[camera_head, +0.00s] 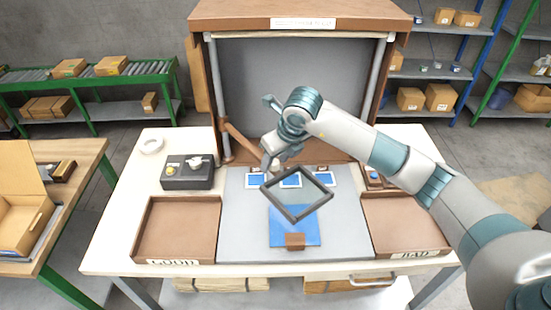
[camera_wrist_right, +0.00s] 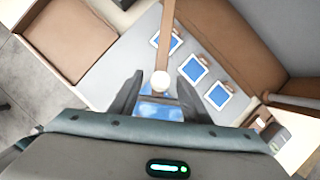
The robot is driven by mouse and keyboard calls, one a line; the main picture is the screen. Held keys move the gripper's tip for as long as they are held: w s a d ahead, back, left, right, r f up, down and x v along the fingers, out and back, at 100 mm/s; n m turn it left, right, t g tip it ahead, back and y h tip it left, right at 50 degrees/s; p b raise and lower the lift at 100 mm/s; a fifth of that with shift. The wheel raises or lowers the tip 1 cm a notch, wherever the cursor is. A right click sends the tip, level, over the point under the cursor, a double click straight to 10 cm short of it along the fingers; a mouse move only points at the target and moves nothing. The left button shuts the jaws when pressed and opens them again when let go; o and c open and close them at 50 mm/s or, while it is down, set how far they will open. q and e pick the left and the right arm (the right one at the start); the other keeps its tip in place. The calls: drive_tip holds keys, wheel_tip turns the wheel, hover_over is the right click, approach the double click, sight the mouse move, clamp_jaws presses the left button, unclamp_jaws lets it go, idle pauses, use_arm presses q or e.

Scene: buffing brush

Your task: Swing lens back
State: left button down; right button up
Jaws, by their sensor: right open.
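The lens (camera_head: 318,204), a square dark frame with clear glass, hangs tilted over the grey work surface in the head view. A wooden swing arm (camera_head: 241,139) runs from the booth's left post toward it; this arm also shows in the right wrist view (camera_wrist_right: 166,38). My right gripper (camera_head: 268,168) is at the lens's upper left corner, by the swing arm's end. In the right wrist view its two fingers (camera_wrist_right: 159,88) stand apart, with a pale round knob (camera_wrist_right: 161,78) between their tips. Contact with the knob cannot be told. My left gripper is out of view.
A blue plate (camera_head: 308,233) with a brown block (camera_head: 295,241) lies below the lens. Brown trays marked GOOD (camera_head: 150,232) and BAD (camera_head: 405,212) flank the work surface. A dark box (camera_head: 187,177) sits at left.

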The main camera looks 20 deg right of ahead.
clamp_jaws()
